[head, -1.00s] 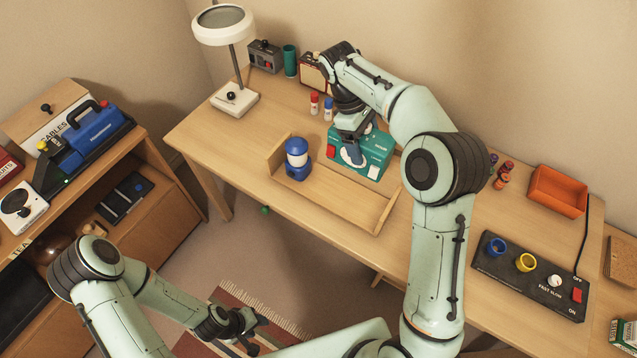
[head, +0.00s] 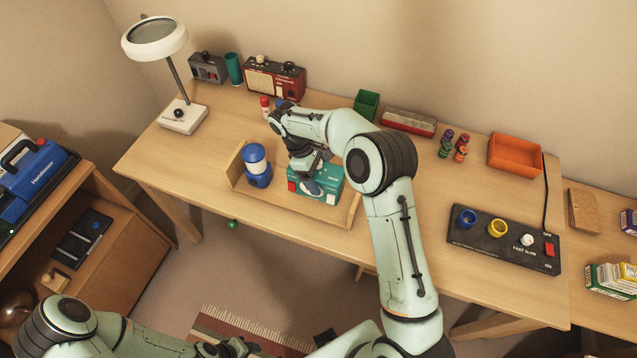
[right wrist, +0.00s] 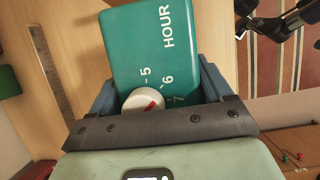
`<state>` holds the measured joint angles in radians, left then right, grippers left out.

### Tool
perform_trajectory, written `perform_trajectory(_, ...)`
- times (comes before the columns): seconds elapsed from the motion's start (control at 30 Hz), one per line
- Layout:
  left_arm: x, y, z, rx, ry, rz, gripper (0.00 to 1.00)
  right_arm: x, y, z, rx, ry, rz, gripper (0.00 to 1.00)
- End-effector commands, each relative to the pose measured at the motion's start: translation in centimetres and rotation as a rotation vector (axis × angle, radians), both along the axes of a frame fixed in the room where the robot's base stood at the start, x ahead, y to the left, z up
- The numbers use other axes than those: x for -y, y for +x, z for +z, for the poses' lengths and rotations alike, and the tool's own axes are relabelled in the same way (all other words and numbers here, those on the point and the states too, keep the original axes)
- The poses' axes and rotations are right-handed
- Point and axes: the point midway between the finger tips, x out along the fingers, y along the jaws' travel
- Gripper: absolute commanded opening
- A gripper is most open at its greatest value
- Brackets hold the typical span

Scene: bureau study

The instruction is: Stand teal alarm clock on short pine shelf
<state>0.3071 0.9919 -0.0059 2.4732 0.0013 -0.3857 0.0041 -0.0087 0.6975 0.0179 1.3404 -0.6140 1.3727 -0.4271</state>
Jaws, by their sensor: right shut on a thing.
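The teal alarm clock (head: 325,181), a teal box with a white dial and "HOUR" lettering, is in my right gripper (head: 310,172). In the right wrist view the clock (right wrist: 150,50) sits between the jaws, which are shut on it. It is over the right part of the short pine shelf (head: 290,205), a low board with raised ends on the desk. I cannot tell whether the clock's base touches the board. My left gripper (head: 232,348) is low at the bottom edge of the head view, partly cut off, away from the desk; its jaws are unclear.
A blue lantern (head: 257,167) stands at the shelf's left, close to the clock. Behind are a lamp (head: 182,116), a red radio (head: 273,79) and small bottles. An orange bin (head: 515,154) and a black control panel (head: 503,238) are to the right. Desk left of the shelf is clear.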

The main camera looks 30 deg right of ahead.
Motion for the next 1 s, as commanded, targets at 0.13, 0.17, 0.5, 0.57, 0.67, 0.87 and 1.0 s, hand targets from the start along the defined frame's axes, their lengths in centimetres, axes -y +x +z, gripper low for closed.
perform_trajectory(0.13,0.0,-0.1,-0.2,-0.001,0.0,0.0,0.45,0.0,-0.1,-1.9,-0.004,0.0,0.0,0.32)
perform_trajectory(0.17,0.0,-0.2,-0.2,-0.002,0.001,0.001,0.45,0.0,-0.1,-2.4,-0.004,-0.001,0.0,0.32)
perform_trajectory(0.5,0.0,-0.2,-0.3,-0.002,0.0,0.0,0.45,0.0,0.0,-3.9,0.001,-0.001,0.0,0.32)
perform_trajectory(0.57,0.0,-0.2,-0.3,-0.002,0.0,0.0,0.45,0.0,0.0,-4.0,0.0,0.0,0.0,0.32)
perform_trajectory(0.67,0.0,-0.2,-0.3,-0.002,0.0,0.0,0.45,0.0,0.0,-4.3,-0.001,-0.001,0.0,0.32)
perform_trajectory(0.87,0.0,-0.2,-0.3,-0.002,0.0,0.0,0.45,0.0,0.0,-4.3,-0.001,0.0,0.0,1.0)
perform_trajectory(1.0,0.0,-0.2,-0.3,-0.002,0.0,0.0,0.45,0.0,0.0,-4.1,-0.001,-0.001,0.0,1.0)
